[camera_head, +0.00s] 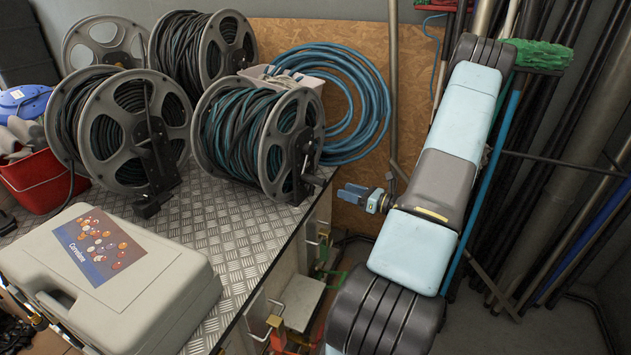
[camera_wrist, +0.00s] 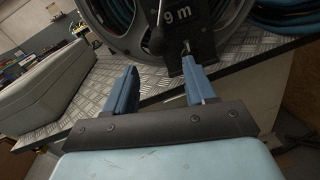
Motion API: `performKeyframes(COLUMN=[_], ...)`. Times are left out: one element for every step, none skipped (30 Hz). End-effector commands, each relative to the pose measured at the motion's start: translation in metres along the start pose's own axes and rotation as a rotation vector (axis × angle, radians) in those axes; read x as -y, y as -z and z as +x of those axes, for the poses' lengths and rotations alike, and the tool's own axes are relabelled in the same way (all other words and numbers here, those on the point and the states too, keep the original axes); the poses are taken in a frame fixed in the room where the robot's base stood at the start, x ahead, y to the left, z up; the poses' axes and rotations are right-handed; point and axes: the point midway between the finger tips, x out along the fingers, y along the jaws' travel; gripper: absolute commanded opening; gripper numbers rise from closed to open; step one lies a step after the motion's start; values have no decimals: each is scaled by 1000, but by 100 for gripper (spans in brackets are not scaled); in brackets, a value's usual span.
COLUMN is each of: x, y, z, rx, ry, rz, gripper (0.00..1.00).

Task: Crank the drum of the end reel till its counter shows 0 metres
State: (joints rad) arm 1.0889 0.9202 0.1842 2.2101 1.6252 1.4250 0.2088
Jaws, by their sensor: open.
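The end reel (camera_head: 240,138) stands at the right end of the metal bench, wound with dark green and black hose. Its dark bracket and crank are on the right side, with a black crank handle (camera_head: 314,180) pointing out towards my gripper.
More hose reels (camera_head: 125,130) stand to the left and behind. A grey case (camera_head: 60,245) lies on the chequer-plate bench (camera_head: 235,225) in front. A coil of blue hose (camera_head: 365,100) hangs behind. Poles and pipes (camera_head: 560,150) lean on the right, close to my arm.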

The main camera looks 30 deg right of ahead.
Motion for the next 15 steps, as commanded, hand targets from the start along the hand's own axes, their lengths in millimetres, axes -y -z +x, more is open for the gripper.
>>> performKeyframes(x=[0,-1,0,-1,-1,-1,-1,-1,-2,-2,-2,-2,-2,-2,-2], y=[0,0,0,0,0,0,0,0,0,0,0,0,0,0,0], z=[5,8,13,18,23,30,36,41,48,53,58,66,71,76,83], rx=[0,0,-1,-1,-2,-1,-1,-1,-1,-2,-2,-2,-1,-1,-1], ry=[-3,-3,-3,-3,-4,-5,-5,-5,-5,-5,-5,-6,-5,-5,-6], rz=[0,-1,-1,-1,-1,-1,-1,-1,-1,0,-1,-1,-1,-1,-1], gripper=[55,55,55,55,55,55,55,55,55,55,55,55,55,55,55])
